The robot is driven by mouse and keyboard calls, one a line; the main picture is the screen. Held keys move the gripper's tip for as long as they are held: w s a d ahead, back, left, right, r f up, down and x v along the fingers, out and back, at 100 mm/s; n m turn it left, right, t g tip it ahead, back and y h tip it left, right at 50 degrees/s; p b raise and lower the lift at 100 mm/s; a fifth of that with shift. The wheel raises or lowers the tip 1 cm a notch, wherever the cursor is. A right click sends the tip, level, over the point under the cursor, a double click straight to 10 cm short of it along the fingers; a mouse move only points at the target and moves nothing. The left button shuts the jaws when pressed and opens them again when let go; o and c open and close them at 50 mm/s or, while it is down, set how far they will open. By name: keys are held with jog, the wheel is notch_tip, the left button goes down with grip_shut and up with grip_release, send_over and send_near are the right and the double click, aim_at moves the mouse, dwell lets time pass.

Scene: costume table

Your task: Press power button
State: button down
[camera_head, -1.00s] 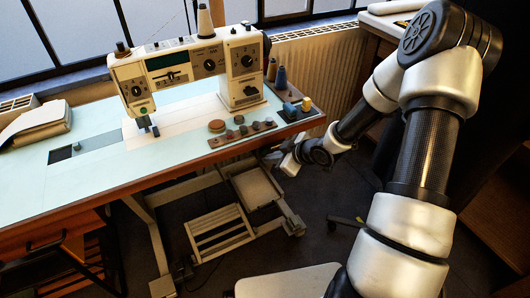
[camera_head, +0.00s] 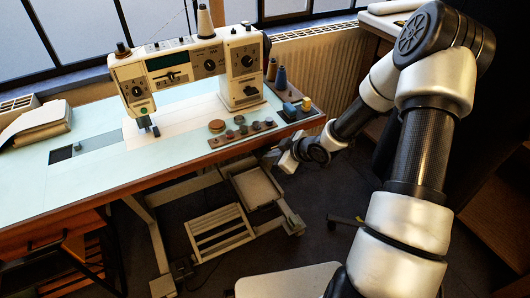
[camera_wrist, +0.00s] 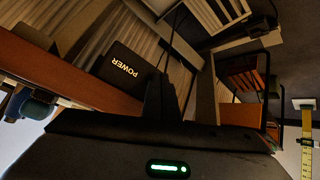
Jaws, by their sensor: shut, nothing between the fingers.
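A dark box marked POWER (camera_wrist: 125,68) shows upside down in the wrist view, beside the wooden table edge. No separate button can be made out on the face that shows. My gripper (camera_wrist: 165,85) is shut and empty, with its dark fingers just right of the box in that view. I cannot tell whether they touch it. In the head view my gripper (camera_head: 273,156) is low at the right front edge of the sewing table (camera_head: 90,180). The box cannot be made out clearly there.
The sewing machine (camera_head: 170,77) stands on the table, with spools and a small rack (camera_head: 243,133) near the right edge. A treadle frame (camera_head: 218,232) is below. A ribbed radiator (camera_head: 320,75) is behind. Open floor lies right of the treadle.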

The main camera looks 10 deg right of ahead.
jog(key=shift+w, duration=0.15)
dwell(0.3)
jog(key=shift+s+d, duration=0.25)
jog(key=shift+s, duration=0.65)
jog(key=shift+s+d, duration=0.3)
jog(key=shift+s, duration=0.65)
jog(key=shift+s+d, duration=0.3)
jog(key=shift+s, duration=0.65)
jog(key=shift+s+d, duration=0.3)
jog(key=shift+s, duration=0.65)
